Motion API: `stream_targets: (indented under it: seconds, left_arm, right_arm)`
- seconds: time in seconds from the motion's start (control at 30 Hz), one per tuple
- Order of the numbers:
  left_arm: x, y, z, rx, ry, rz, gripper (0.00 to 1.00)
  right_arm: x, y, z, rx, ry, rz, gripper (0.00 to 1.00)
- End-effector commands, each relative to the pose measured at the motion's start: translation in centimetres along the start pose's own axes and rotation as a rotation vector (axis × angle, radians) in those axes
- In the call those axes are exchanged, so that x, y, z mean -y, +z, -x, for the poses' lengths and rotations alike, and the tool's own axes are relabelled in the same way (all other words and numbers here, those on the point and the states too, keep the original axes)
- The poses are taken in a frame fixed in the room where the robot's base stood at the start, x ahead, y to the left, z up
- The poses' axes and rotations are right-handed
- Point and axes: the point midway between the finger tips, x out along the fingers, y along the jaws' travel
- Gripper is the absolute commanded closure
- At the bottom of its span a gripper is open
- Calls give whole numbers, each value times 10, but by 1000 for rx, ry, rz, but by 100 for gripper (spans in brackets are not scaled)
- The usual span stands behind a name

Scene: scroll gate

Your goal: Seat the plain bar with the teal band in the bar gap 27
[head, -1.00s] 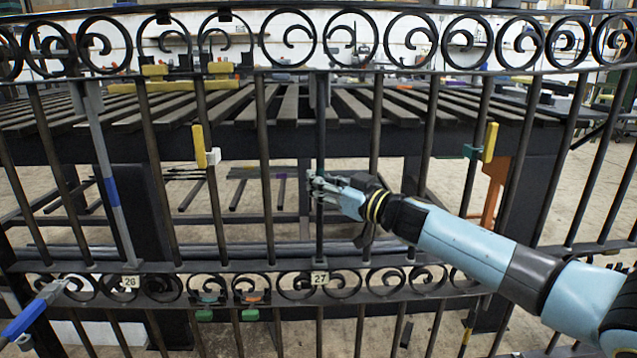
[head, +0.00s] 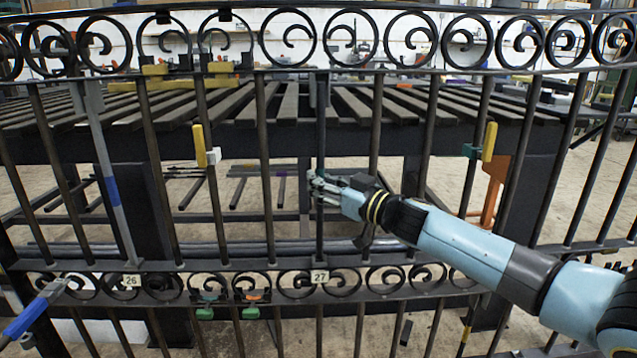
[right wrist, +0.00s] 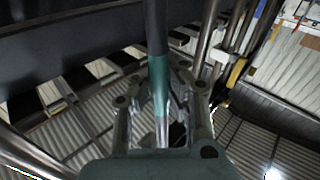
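My right gripper (head: 318,188) is at mid-height of the gate, at an upright dark bar (head: 320,140) above the plate marked 27 (head: 320,277). In the right wrist view the bar with a teal band (right wrist: 159,88) runs between the fingers, which close in on both sides of it. The band sits at the fingers. In the head view the bar stands about upright, its upper end at the top rail (head: 290,73) and its lower end by the lower rail (head: 245,265). I cannot tell how fully either end sits. My left gripper does not show.
A grey bar with a blue band (head: 113,190) stands slightly tilted near the plate marked 26 (head: 131,281). Yellow-handled clamps (head: 200,145) (head: 489,142) sit on neighbouring bars. A blue-handled thing (head: 27,318) is at lower left. A slatted table (head: 230,105) stands behind the gate.

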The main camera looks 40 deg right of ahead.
Motion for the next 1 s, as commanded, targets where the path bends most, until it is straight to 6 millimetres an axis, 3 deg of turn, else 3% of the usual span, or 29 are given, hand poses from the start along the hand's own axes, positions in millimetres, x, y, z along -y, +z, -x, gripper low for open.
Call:
stream_targets:
  seconds: [1.0]
  left_arm:
    - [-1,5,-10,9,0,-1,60]
  right_arm:
    - [1,13,0,-4,-1,-1,100]
